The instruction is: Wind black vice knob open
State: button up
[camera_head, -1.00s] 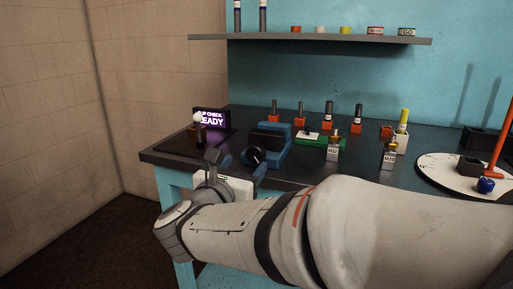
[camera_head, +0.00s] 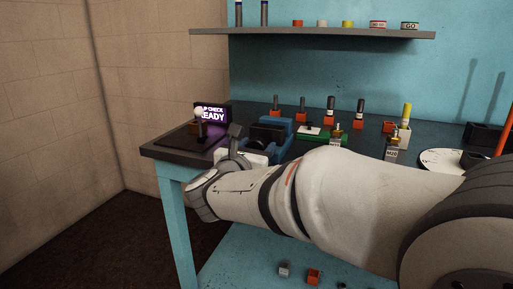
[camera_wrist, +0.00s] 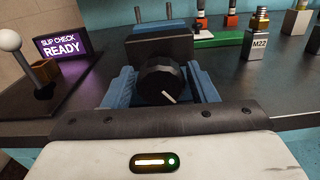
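The black knob (camera_wrist: 160,82) faces me in the middle of the wrist view, with a white mark pointing down and right. It sits on the front of the blue vice (camera_wrist: 160,42), whose dark jaw block shows above it. In the head view one finger stands up left of the vice.
A lit sign (camera_wrist: 62,45) reading "READY" and a white-ball lever (camera_wrist: 12,45) stand left of the vice. A green block (camera_wrist: 218,38) and the M22 fitting (camera_wrist: 257,42) stand to the right. Several fittings line the bench (camera_head: 170,150) back. A shelf (camera_head: 310,33) hangs above.

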jog(key=c, duration=0.7)
jog(key=shift+o, duration=0.2)
jog(key=shift+n, duration=1.7)
jog(key=o, duration=1)
jog(key=shift+c, duration=0.2)
jog(key=shift+s, duration=0.1)
jog(key=v, duration=0.7)
jog(key=shift+s+a+p, duration=0.15)
jog(key=shift+s+p, duration=0.15)
jog(key=shift+p, duration=0.1)
jog(key=shift+c, duration=0.3)
